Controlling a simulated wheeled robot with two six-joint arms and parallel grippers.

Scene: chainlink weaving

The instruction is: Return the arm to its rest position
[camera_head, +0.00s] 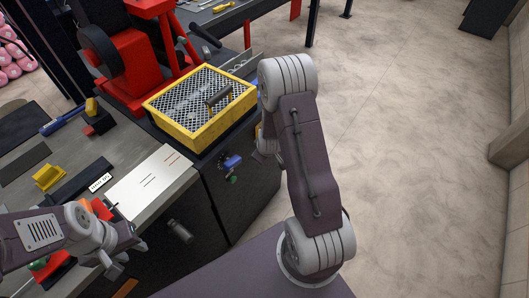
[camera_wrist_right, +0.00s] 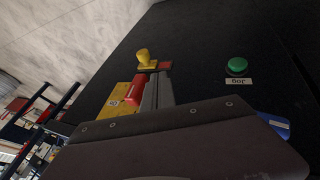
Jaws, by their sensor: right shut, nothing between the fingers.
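In the head view my left gripper (camera_head: 126,256) is at the lower left, over the front edge of the bench. Its two fingertips are apart and nothing shows between them. My right arm (camera_head: 305,160) stands raised and bent at the centre, beside the black cabinet. Its wrist is mostly hidden behind the arm link in the head view. In the right wrist view the grey fingers of my right gripper (camera_wrist_right: 157,92) are together and empty, in front of a black panel (camera_wrist_right: 210,45). A dark part of my own arm fills the bottom of that view.
A yellow-framed mesh box (camera_head: 200,105) stands on the cabinet beside the red machine (camera_head: 130,65). The cabinet front has a blue knob (camera_head: 232,162). A green button (camera_wrist_right: 237,66) labelled "Jog" shows in the wrist view. The floor (camera_head: 420,150) on the right is clear.

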